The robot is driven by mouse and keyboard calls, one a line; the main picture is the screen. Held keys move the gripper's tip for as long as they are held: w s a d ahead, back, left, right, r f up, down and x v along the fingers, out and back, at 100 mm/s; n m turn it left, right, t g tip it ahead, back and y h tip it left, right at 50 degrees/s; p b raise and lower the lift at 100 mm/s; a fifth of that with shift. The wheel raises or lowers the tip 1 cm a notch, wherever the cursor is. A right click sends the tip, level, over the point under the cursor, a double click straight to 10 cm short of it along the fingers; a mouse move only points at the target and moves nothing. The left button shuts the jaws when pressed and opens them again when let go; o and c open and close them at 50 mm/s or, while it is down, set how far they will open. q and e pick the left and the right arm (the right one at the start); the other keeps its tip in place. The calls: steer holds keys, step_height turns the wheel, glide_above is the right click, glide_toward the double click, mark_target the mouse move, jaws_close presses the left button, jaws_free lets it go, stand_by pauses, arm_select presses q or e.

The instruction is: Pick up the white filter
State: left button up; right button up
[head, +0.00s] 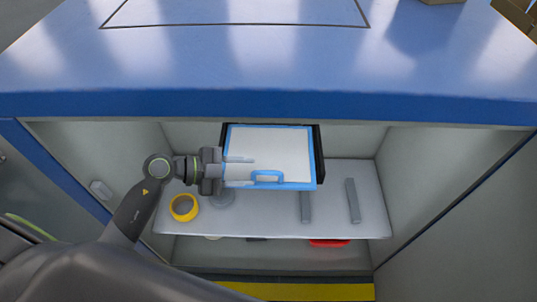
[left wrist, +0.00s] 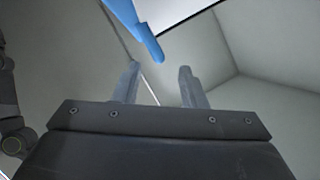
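The white filter (head: 270,147) is a flat white panel with a blue frame and a blue handle on its front edge. It sits in a dark slot under the worktop in the head view. My left gripper (head: 253,171) comes in from the left, its two fingers apart and overlapping the filter's left front in the picture. In the left wrist view the gripper (left wrist: 157,80) is open with nothing between its fingers. A blue part of the filter (left wrist: 135,25) shows above the fingertips there, with a corner of the white panel. My right gripper is not in view.
A grey shelf (head: 335,228) below holds a yellow ring (head: 183,207) and two grey bars (head: 353,200) (head: 306,207). A red item (head: 328,242) lies beneath it. The blue worktop (head: 270,60) overhangs above. Cabinet walls close both sides.

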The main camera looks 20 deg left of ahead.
mark_target(263, 173)
arm_select(q)
steer(key=shift+s+x, duration=0.2)
steer(key=shift+x, duration=2.5)
steer(key=shift+d, duration=0.15)
jaws_close()
steer(key=shift+r, duration=0.1)
